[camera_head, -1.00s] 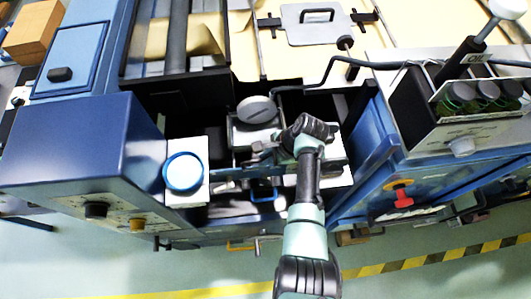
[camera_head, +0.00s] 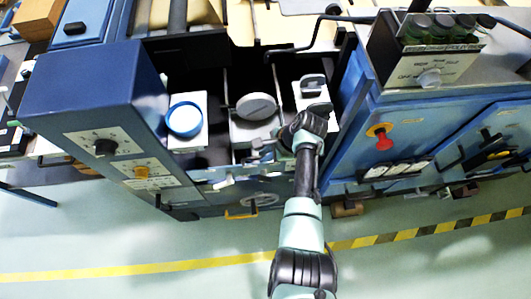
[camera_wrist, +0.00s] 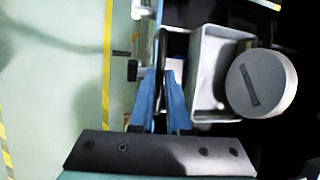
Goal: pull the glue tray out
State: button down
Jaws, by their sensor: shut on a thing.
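The glue tray is a pale grey box (camera_head: 245,133) with a round grey slotted lid (camera_head: 256,106) at its far part. It sits in the dark bay of the blue machine, about level with the blue-ringed cup. In the wrist view the tray (camera_wrist: 209,75) is right of my fingers, with the round lid (camera_wrist: 262,83) overlapping its right side. My gripper (camera_wrist: 161,78) has its blue fingers closed around a dark bar at the tray's near side, which looks like its handle. In the head view my gripper (camera_head: 262,152) is at the tray's front, partly hidden by my wrist.
A blue-ringed cup (camera_head: 185,119) on a white block stands left of the tray. Another white block (camera_head: 312,92) is close on the right. Blue cabinets flank the bay, one with a red knob (camera_head: 383,138). Open green floor with a yellow line (camera_head: 150,268) lies in front.

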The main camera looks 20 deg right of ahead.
jog(key=c, duration=0.9)
grip_release()
jog(key=shift+w, duration=0.1)
jog(key=v, duration=1.3)
jog(key=shift+b, duration=0.4)
